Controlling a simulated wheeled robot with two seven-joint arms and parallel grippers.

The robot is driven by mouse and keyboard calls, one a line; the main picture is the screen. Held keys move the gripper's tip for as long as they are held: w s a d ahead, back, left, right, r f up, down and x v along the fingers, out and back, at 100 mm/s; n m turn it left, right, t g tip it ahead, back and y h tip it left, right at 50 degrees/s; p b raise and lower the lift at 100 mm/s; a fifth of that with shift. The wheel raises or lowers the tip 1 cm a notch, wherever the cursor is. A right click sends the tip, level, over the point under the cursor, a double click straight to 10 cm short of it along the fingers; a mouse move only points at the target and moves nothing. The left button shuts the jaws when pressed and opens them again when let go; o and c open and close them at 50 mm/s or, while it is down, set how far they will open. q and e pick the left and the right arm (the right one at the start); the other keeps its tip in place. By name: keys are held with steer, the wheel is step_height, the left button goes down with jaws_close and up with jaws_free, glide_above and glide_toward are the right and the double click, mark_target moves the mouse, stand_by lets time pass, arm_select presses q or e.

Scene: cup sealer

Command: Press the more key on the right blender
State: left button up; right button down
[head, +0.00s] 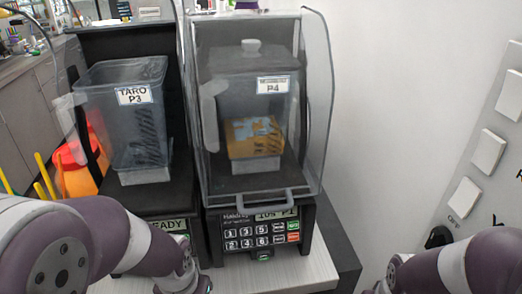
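The right blender (262,100) stands in the middle of the head view under a clear cover with a front handle. Its jug is labelled P4. Its key panel (262,236) below the handle has number keys, two dark keys, a green key and a red key; their small lettering is too small to tell which is the more key. The display (275,214) is lit, partly behind the handle. My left gripper (203,284) shows only in part at the bottom edge, left of the panel. My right gripper (382,288) barely shows at the bottom, right of the panel. Neither touches the keys.
A left blender (125,120) with a jug labelled TARO P3 stands beside it; my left arm covers part of its base. A white wall is at right, with a large panel of pale switches (488,151). An orange container (75,168) is at the left. The counter (280,275) before the right blender is clear.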

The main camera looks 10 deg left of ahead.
arm_select(q)
steer(key=shift+c, duration=0.3)
jaws_close()
stand_by(1.7)
